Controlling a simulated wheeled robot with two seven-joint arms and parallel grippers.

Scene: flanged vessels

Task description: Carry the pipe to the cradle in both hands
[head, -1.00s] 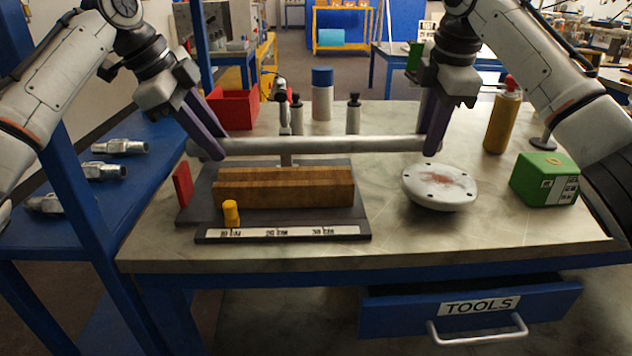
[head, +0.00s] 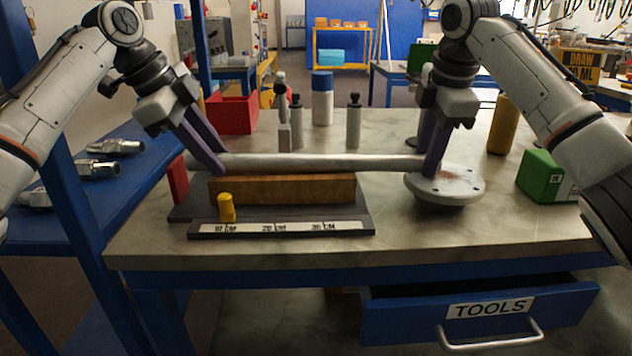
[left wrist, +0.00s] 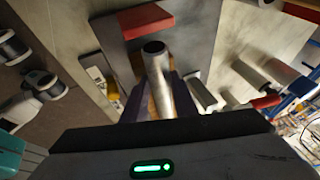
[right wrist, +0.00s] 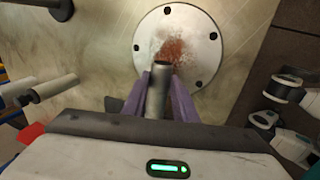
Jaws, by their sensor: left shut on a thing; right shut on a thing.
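The pipe (head: 310,162) is a grey metal tube, held level left to right. My left gripper (head: 218,168) is shut on its left end and my right gripper (head: 431,170) on its right end. Its open ends show between the fingers in the left wrist view (left wrist: 155,60) and the right wrist view (right wrist: 158,80). The long brown wooden block (head: 285,190) on a dark base board (head: 185,212) appears to be the cradle. The pipe runs just over its top edge in the head view; whether they touch cannot be told.
A round bolted flange (head: 445,190) lies under my right gripper. Behind are grey-white posts (head: 353,125), a red bin (head: 232,113) and a blue-capped cylinder (head: 322,105). A green box (head: 545,175) sits right.

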